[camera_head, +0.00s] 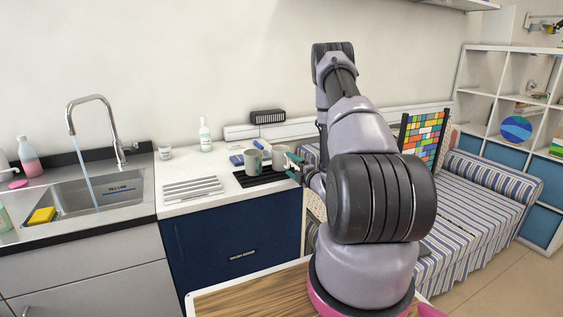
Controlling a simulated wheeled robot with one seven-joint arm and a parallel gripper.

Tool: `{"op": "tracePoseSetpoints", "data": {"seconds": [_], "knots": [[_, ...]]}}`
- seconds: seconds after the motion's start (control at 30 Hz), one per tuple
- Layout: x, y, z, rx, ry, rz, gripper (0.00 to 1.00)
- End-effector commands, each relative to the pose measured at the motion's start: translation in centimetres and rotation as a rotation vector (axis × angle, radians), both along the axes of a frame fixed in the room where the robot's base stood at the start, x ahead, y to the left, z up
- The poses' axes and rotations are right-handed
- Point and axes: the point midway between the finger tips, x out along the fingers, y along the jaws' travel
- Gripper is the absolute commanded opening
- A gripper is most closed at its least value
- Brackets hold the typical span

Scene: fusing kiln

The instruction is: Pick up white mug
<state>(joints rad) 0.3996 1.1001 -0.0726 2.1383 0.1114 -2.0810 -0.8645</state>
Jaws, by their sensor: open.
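Two pale mugs stand close together on a black mat (262,180) on the counter. The left mug (253,162) and the right mug (279,157) both look greyish white. I cannot tell by colour which one is the white mug. My gripper (291,165) has teal fingertips and is open. It reaches in from the right at the height of the mugs, just right of the right mug. Whether it touches that mug is too small to tell. My own arm hides the area behind and right of the gripper.
A ridged white rack (192,188) lies left of the mat. A clear bottle (205,136) and a small white jar (165,152) stand farther back. The sink (98,188) has running water. A striped daybed (470,205) fills the right. Bare counter lies around the rack.

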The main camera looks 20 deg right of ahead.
Motion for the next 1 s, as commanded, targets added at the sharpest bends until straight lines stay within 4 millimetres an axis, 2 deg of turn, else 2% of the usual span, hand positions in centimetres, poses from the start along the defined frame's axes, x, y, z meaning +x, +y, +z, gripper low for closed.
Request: {"op": "tracePoseSetpoints", "data": {"seconds": [0.13,0.4,0.57,0.6,0.63,1.0], "knots": [[1.6,0.2,0.0,-0.002,0.0,0.001,0.87],[1.8,0.2,0.0,0.0,0.001,-0.001,0.87],[1.8,0.2,0.0,0.0,0.001,-0.001,0.25],[1.8,0.2,0.0,0.0,0.001,-0.001,0.1],[1.8,0.2,0.0,0.0,0.001,-0.001,0.0],[1.9,0.2,0.6,-0.001,-0.001,-0.001,0.0]]}}
